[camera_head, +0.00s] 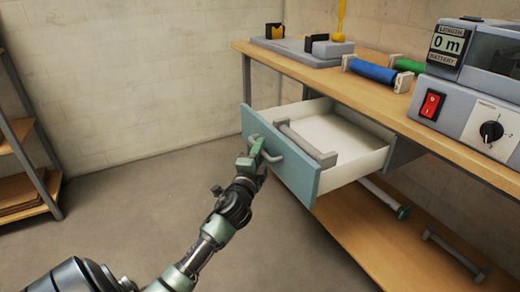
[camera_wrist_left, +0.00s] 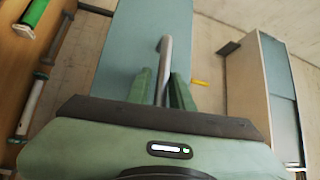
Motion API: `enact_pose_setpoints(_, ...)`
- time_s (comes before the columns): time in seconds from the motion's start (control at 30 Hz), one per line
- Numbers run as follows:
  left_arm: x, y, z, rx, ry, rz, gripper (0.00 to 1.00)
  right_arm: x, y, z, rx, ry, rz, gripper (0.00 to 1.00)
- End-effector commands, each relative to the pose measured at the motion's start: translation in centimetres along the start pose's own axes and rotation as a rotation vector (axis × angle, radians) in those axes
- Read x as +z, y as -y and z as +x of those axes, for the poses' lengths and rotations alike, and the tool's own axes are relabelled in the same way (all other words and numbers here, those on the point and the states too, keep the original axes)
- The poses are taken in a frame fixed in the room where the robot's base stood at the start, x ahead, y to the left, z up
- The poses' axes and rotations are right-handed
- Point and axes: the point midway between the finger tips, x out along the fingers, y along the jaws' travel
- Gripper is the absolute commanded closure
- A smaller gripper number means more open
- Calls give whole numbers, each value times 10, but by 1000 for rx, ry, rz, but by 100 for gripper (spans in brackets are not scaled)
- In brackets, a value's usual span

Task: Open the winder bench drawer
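The winder bench drawer (camera_head: 348,146) is pulled well out from under the bench top in the head view. Its teal front (camera_head: 303,178) faces left and its white inside shows. My left gripper (camera_head: 257,150) is at the grey drawer handle (camera_head: 270,156). In the left wrist view, the handle (camera_wrist_left: 165,58) runs between the green fingers of the left gripper (camera_wrist_left: 163,88), which close in on both sides of it. A grey bar with end blocks (camera_head: 306,143) lies in the drawer. My right gripper is in neither view.
The wooden bench top (camera_head: 380,92) carries a grey control box (camera_head: 468,118), blue (camera_head: 370,70) and green (camera_head: 409,65) rolls, and a grey stand (camera_head: 310,50). A lower shelf (camera_head: 375,235) holds rods. Open floor (camera_head: 130,210) lies left of the drawer; a shelf rack (camera_head: 25,150) stands far left.

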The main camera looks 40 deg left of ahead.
Motion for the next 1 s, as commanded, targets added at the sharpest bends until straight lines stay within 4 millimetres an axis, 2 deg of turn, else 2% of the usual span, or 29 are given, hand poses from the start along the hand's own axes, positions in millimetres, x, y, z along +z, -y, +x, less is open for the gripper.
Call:
enact_pose_setpoints(0.3,0,1,-4,-1,0,0,78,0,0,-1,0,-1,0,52)
enact_pose_setpoints(0.43,0,0,-22,1,0,0,78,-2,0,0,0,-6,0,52)
enact_pose_setpoints(0.7,0,-1,-66,2,0,-1,78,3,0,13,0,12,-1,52)
enact_pose_setpoints(0.83,0,0,-76,0,0,0,78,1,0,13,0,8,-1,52)
enact_pose_setpoints(1.0,0,0,-78,-1,0,1,78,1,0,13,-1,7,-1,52)
